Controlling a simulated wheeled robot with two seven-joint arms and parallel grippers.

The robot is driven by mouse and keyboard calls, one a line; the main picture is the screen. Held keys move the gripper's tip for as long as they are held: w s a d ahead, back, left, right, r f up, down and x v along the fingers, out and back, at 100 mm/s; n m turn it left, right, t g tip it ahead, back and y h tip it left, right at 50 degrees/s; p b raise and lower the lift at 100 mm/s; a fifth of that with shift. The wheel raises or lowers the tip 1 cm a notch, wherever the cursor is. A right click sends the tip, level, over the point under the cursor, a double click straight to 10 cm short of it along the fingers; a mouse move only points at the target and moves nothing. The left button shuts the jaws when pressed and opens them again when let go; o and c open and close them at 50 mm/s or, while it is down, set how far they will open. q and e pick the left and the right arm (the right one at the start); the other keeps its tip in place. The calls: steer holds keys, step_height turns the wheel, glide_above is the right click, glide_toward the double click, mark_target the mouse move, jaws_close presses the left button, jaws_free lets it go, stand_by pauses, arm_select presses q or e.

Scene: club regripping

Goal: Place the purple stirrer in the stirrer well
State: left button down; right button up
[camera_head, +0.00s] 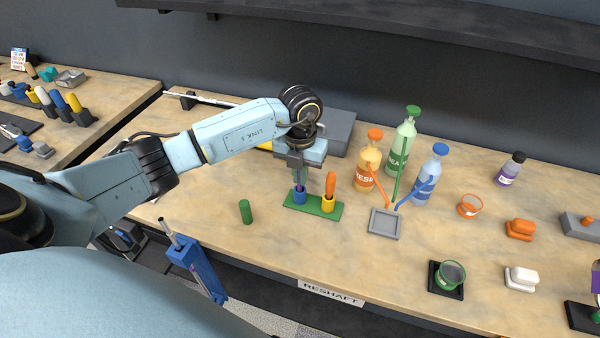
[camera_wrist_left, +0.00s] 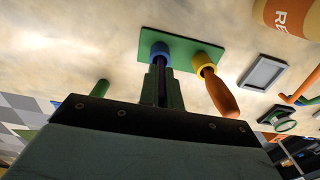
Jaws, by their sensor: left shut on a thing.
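My left gripper (camera_head: 299,172) points down over the green base (camera_head: 314,208), shut on the thin purple stirrer (camera_head: 299,186). The stirrer is upright, and its lower end meets the mouth of the blue cup (camera_head: 300,197) on the base; how deep it sits cannot be told. In the left wrist view the stirrer (camera_wrist_left: 162,88) shows as a dark purple strip between the fingers, in line with the blue cup (camera_wrist_left: 160,50). The yellow cup (camera_head: 328,204) beside it holds an orange-handled tool (camera_head: 331,184). My right gripper is out of view.
A green cylinder (camera_head: 246,211) stands left of the base. A grey square tray (camera_head: 385,224) lies to the right. Orange (camera_head: 368,160), green (camera_head: 402,145) and blue (camera_head: 430,172) bottles stand behind it. A grey box (camera_head: 335,132) is behind my gripper. Bench in front of the base is clear.

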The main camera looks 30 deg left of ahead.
arm_select(q)
steer(key=shift+f, duration=0.1)
steer(key=c, duration=1.6)
jaws_free()
step_height(320, 180, up, 12)
steer(key=shift+r+b, duration=0.15)
steer(key=shift+b, duration=0.2)
